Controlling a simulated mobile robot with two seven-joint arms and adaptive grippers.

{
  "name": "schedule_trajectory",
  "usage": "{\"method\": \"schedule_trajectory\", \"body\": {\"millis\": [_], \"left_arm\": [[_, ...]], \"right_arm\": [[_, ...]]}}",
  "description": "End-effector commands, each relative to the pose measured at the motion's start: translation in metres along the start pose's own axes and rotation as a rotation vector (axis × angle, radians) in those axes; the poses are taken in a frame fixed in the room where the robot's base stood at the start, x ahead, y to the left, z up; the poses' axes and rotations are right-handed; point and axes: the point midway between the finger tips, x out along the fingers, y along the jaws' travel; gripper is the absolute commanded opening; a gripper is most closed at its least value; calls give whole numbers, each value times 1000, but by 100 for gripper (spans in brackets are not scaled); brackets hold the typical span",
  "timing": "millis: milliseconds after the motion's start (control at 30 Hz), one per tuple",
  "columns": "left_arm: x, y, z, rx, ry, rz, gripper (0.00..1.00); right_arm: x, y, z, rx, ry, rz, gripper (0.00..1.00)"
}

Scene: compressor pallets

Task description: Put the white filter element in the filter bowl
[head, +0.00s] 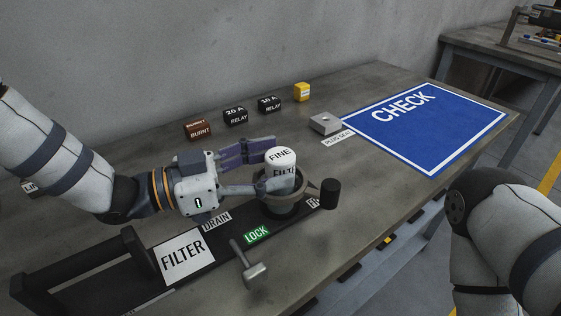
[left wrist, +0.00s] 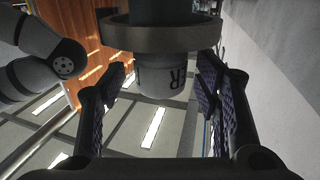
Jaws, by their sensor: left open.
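In the left wrist view, which is upside down, the white element (left wrist: 160,85) sticks out of the bowl's ring-shaped rim (left wrist: 160,37). My left gripper (head: 268,167) is open, with one finger on each side of the element. Gaps show between the fingers and the element in the wrist view. The element's lower end is hidden inside the bowl. My right gripper is out of view; only its arm shows.
The bowl sits on a black base with FILTER (head: 183,257), DRAIN and LOCK labels, a lever (head: 250,265) and a black knob (head: 330,193). Burnt and relay blocks (head: 235,116), a yellow block (head: 302,92) and a grey plug seat (head: 325,124) stand behind. The blue CHECK mat (head: 425,130) is clear.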

Motion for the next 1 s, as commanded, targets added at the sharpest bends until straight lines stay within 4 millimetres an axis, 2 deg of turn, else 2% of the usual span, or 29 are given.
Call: {"method": "schedule_trajectory", "body": {"millis": [100,200,400,533,900,967,1000], "left_arm": [[-35,-1,-1,0,1,-5,57],[-61,-1,-2,0,1,-4,57],[-94,0,-1,0,1,-2,57],[-100,0,0,-2,1,-1,57],[-99,-1,0,0,1,-3,57],[-98,-7,-5,13,6,-23,57],[-95,-16,-11,31,15,-54,57]], "right_arm": [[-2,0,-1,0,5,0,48],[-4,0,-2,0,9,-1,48],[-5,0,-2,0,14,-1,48],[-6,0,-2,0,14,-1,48],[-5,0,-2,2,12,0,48],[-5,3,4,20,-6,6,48],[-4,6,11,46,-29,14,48]]}}
